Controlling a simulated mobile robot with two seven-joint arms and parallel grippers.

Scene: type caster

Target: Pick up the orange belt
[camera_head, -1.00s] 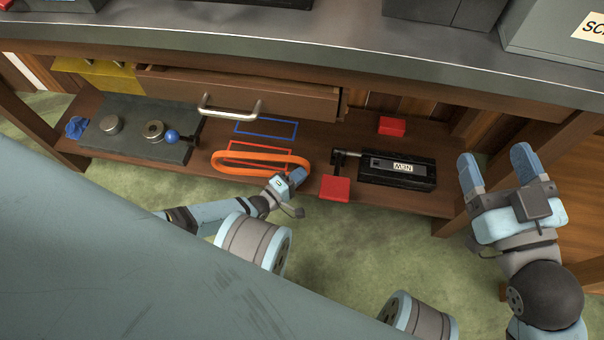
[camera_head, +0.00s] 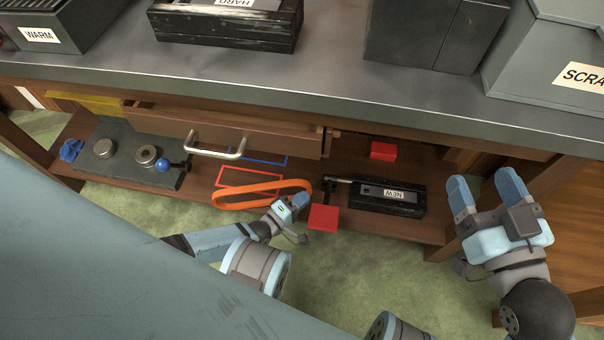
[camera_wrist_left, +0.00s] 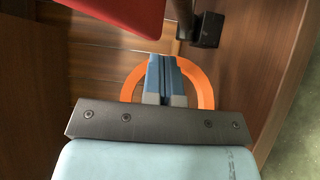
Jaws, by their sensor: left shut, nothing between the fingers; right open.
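The orange belt (camera_head: 240,203) is a flat loop at the front of the lower shelf, across the red outline (camera_head: 222,178), its right end further back than its left. My left gripper (camera_head: 300,200) is at the belt's right end, fingers shut with nothing between them. In the left wrist view the shut fingers (camera_wrist_left: 166,73) cover part of the belt (camera_wrist_left: 204,84), and its arc shows on both sides of them. I cannot tell whether they touch it. My right gripper (camera_head: 486,195) is open and empty, at the right.
A drawer with a metal handle (camera_head: 218,152) overhangs the shelf behind the belt. A grey plate (camera_head: 130,168) bears metal discs and a blue knob.

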